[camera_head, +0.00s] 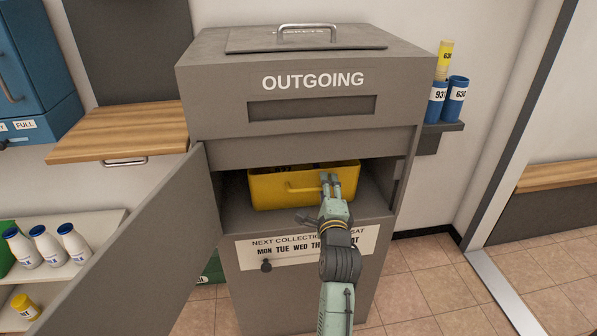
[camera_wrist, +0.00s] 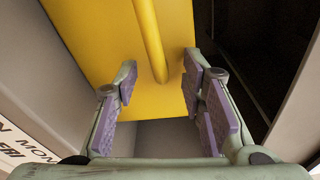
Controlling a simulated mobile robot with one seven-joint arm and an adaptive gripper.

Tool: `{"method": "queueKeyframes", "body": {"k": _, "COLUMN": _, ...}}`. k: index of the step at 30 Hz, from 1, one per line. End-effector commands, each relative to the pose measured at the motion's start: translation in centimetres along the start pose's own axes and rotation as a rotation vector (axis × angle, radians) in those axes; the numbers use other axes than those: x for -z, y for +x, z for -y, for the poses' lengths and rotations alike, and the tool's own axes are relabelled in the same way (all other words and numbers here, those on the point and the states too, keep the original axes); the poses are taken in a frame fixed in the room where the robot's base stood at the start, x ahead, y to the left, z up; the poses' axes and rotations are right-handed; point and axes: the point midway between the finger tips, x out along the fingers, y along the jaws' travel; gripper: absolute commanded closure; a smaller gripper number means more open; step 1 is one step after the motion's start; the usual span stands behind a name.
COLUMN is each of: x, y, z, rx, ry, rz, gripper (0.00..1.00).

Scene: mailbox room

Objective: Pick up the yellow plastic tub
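The yellow plastic tub (camera_head: 267,194) sits inside the open compartment of the grey OUTGOING box, with a bar handle (camera_head: 298,189) across its front. Its top contents are dark and unclear. My gripper (camera_head: 331,178) is at the right part of the tub's front, by the handle's right end. In the wrist view the tub (camera_wrist: 100,50) fills the upper middle. Its handle (camera_wrist: 150,40) comes down toward the gap between my two fingers. The fingers (camera_wrist: 160,88) are apart, with purple pads, and nothing is clamped between them. Whether a fingertip touches the tub cannot be told.
The grey box (camera_head: 225,85) has its door (camera_head: 165,240) swung open to the left. A shelf with blue and yellow tubes (camera_head: 438,95) is at the right. White bottles (camera_head: 47,245) stand on shelves at the left.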

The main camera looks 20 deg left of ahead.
Motion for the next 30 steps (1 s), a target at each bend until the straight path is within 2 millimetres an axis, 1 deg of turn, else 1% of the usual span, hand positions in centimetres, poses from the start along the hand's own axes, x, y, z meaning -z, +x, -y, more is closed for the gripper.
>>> {"method": "queueKeyframes", "body": {"k": 6, "x": -0.03, "y": 0.10, "z": 0.02, "rx": -0.001, "ry": 0.000, "rz": 0.000, "gripper": 0.63}}
{"method": "queueKeyframes", "body": {"k": 7, "x": -0.02, "y": 0.10, "z": 0.02, "rx": -0.001, "ry": -0.001, "rz": 0.000, "gripper": 0.64}}
{"method": "queueKeyframes", "body": {"k": 23, "x": -0.02, "y": 0.08, "z": -0.01, "rx": -0.001, "ry": -0.001, "rz": 0.000, "gripper": 1.00}}
{"method": "queueKeyframes", "body": {"k": 30, "x": -0.01, "y": 0.08, "z": -0.06, "rx": -0.002, "ry": -0.001, "rz": 0.000, "gripper": 1.00}}
